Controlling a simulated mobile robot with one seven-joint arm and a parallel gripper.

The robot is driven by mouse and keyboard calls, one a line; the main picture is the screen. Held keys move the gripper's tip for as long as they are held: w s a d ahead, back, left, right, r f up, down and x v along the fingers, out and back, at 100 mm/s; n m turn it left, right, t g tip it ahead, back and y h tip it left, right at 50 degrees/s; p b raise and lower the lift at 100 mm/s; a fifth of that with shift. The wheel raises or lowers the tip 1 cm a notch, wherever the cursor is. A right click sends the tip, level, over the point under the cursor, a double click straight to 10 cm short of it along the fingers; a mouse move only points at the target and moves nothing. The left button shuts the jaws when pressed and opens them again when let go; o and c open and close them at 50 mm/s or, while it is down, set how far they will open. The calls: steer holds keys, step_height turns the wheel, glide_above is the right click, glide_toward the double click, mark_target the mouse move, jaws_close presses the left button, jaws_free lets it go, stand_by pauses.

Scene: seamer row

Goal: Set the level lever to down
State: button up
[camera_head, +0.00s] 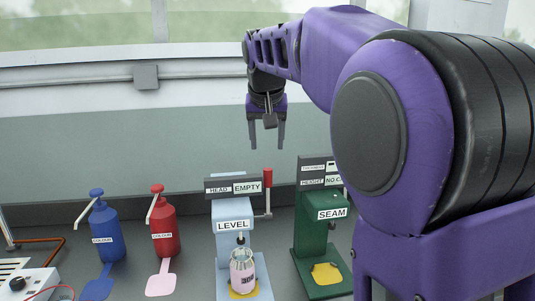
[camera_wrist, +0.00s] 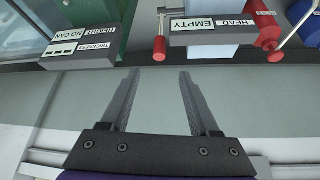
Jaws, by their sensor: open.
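The level machine (camera_head: 233,226) is pale blue, with a "LEVEL" label and a dark top block (camera_head: 232,186) reading "HEAD EMPTY". Its lever has a red grip (camera_head: 268,178) that points up on the machine's right side, on a grey rod. A pinkish can (camera_head: 242,273) stands on the machine's base. My gripper (camera_head: 267,146) is open and empty, pointing down, and appears above the lever in the head view. In the wrist view, the red grip (camera_wrist: 160,48) shows just beyond the open fingers (camera_wrist: 160,75), apart from them.
A green seam machine (camera_head: 318,243) stands to the right, close by. A grey wall is behind. My purple arm covers the right side.

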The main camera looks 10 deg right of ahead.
steer(key=shift+v, duration=1.45)
steer(key=shift+w+r+p, duration=0.1)
steer(key=shift+w+p, duration=0.1)
steer(key=shift+p, duration=0.15)
steer(key=c, duration=0.4)
steer(key=shift+g, duration=0.6)
steer(key=w+p, duration=0.1)
steer(key=w, duration=0.1)
steer(key=w+p, duration=0.3)
steer(key=shift+w+d, duration=0.3)
steer(key=shift+d, duration=0.05)
jaws_close()
steer(key=w+d+f+g+p, duration=0.1)
steer(key=w+f+p, duration=0.25)
steer(key=w, duration=0.25)
glide_above(268, 191)
steer(key=w, duration=0.3)
step_height(268, 191, down, 10)
steer(key=shift+s+d+r, duration=0.15)
steer(key=shift+d+r, duration=0.05)
